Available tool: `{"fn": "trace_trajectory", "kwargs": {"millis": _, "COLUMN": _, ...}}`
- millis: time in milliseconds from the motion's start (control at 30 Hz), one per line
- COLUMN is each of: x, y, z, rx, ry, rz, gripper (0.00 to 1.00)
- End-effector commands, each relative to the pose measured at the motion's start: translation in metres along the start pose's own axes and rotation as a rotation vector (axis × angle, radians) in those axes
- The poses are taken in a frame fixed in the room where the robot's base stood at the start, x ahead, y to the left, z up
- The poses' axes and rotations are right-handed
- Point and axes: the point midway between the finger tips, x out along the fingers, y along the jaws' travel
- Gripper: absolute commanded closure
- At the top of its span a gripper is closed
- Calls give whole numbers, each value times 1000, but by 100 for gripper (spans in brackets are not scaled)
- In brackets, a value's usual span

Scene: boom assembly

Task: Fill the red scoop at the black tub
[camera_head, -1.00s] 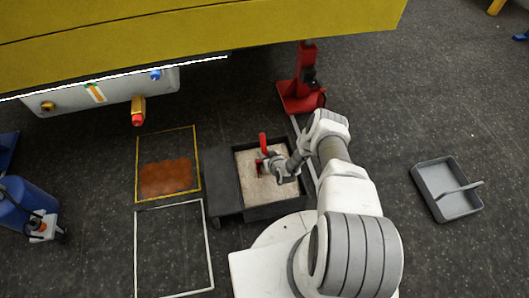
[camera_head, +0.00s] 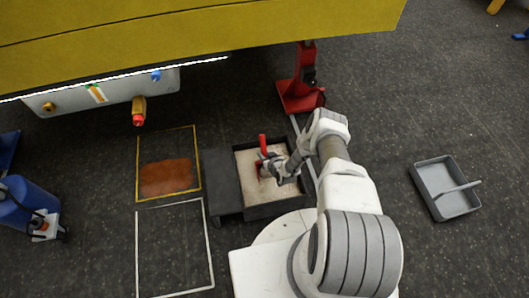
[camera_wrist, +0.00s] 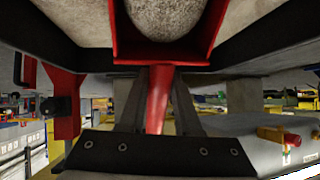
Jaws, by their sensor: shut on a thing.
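The black tub (camera_head: 275,211) stands on the floor left of my arm, with pale granular material (camera_head: 245,182) inside. My gripper (camera_head: 270,166) is over the tub. The red scoop (camera_head: 263,146) shows partly beside the gripper, and my wrist hides some of it. In the wrist view, my gripper (camera_wrist: 157,108) is shut on the scoop's red handle. The scoop's red bowl (camera_wrist: 160,52) is at the top of that view, with grey grainy material (camera_wrist: 165,14) in it. How full the bowl is cannot be told.
A dark lid or step (camera_head: 222,183) adjoins the tub's left side. A yellow-framed square with brown material (camera_head: 166,177) and a white-framed empty square (camera_head: 174,245) lie left. A red stand (camera_head: 300,95) is behind. A grey tray (camera_head: 447,204) lies right. A yellow boom (camera_head: 200,40) hangs above.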

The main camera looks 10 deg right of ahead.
Motion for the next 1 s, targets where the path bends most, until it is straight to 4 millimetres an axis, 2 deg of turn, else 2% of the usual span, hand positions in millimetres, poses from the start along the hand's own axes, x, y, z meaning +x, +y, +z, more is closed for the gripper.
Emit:
{"fn": "trace_trajectory", "kwargs": {"millis": 33, "x": -6, "y": -1, "z": -14, "rx": -1, "ry": 7, "rz": 1, "gripper": 100}}
{"fn": "trace_trajectory", "kwargs": {"millis": 300, "x": 25, "y": 2, "z": -8, "rx": 19, "ry": -135, "rz": -6, "gripper": 100}}
{"fn": "trace_trajectory", "kwargs": {"millis": 600, "x": 44, "y": 1, "z": -6, "rx": 53, "ry": -310, "rz": -3, "gripper": 100}}
{"fn": "trace_trajectory", "kwargs": {"millis": 1000, "x": 48, "y": 0, "z": -7, "rx": 80, "ry": -424, "rz": 5, "gripper": 100}}
